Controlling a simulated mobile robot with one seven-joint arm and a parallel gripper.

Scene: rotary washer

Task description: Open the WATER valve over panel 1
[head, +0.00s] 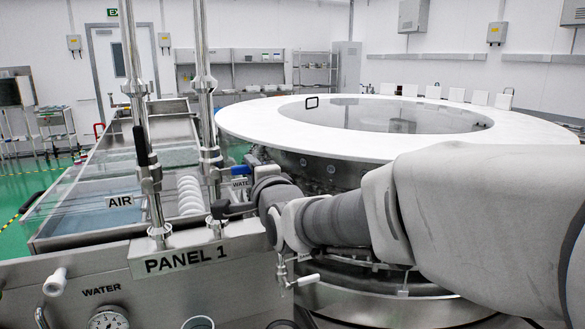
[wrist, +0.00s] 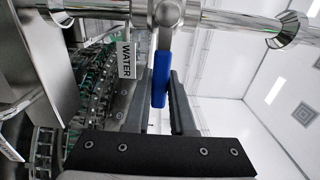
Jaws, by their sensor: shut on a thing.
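The WATER valve has a blue lever handle (wrist: 161,80) on a silver valve body (wrist: 166,14) in the wrist view. The lever stands out across the shiny pipe (wrist: 232,24). A WATER tag (wrist: 125,60) hangs beside it, and this tag also shows in the head view (head: 241,183). My gripper (wrist: 159,92) has its two dark fingers on either side of the blue lever and is shut on it.
A second upright pipe (head: 131,60) with an AIR tag (head: 120,201) stands to the left. A pressure gauge (head: 108,319) and a white-handled tap (head: 55,283) are on the lower panel. The large round washer (head: 260,123) stands behind my arm.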

